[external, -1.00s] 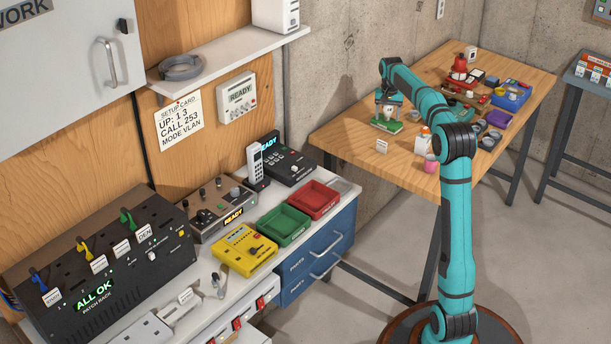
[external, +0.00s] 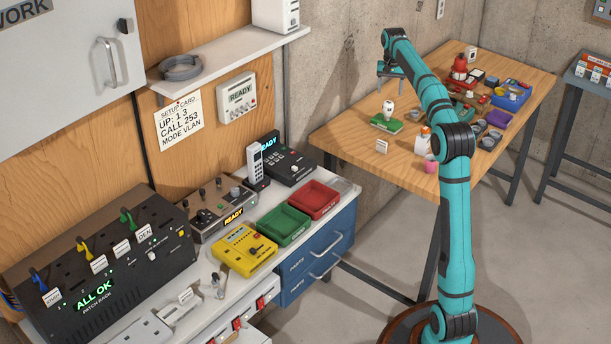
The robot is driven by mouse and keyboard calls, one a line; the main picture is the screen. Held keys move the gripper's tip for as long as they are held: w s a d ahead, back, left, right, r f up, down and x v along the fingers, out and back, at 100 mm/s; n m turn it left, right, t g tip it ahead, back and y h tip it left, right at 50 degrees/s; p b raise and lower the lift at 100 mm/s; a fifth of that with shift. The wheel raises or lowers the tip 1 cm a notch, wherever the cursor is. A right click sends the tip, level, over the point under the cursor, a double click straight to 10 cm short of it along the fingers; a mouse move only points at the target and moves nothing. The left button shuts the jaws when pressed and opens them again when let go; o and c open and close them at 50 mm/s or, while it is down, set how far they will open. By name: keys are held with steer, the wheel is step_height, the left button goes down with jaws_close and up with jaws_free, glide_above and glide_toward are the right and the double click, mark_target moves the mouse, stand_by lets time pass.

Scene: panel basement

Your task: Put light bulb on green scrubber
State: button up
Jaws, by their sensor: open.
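The green scrubber (external: 385,124) lies flat on the wooden table in the external view, near its left edge. The white light bulb (external: 388,107) stands about upright over the scrubber and appears to rest on it. The contact is too small to see clearly. My gripper (external: 391,87) is open and empty, above the bulb and apart from it, with its fingers pointing down.
A small grey-white item (external: 415,115) lies just right of the scrubber. A blue bin (external: 511,96) and clutter fill the right side.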

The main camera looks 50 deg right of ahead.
steer(key=s+a+r+n+t+h, duration=0.1)
steer(key=s+a+r+n+t, duration=0.15)
steer(key=a, duration=0.75)
steer(key=s+a+r+n+t+h, duration=0.15)
steer(key=a+r, duration=0.25)
steer(key=a, duration=0.5)
steer(key=s+a+r+n+t, duration=0.2)
steer(key=s+a+r+t, duration=0.1)
steer(key=a, duration=0.7)
steer(key=s+a+f+n+t+y, duration=0.1)
steer(key=s+a+t, duration=0.4)
steer(key=s+a, duration=0.5)
steer(key=s+a+f+n+t+y, duration=0.1)
steer(key=s+a+f+n+t, duration=0.2)
steer(key=s+a, duration=0.7)
steer(key=s+n+t, duration=0.2)
steer(key=s, duration=0.2)
steer(key=shift+s+a+f, duration=0.15)
steer(key=shift+a, duration=0.25)
steer(key=shift+o, duration=0.3)
steer(key=shift+y, duration=0.25)
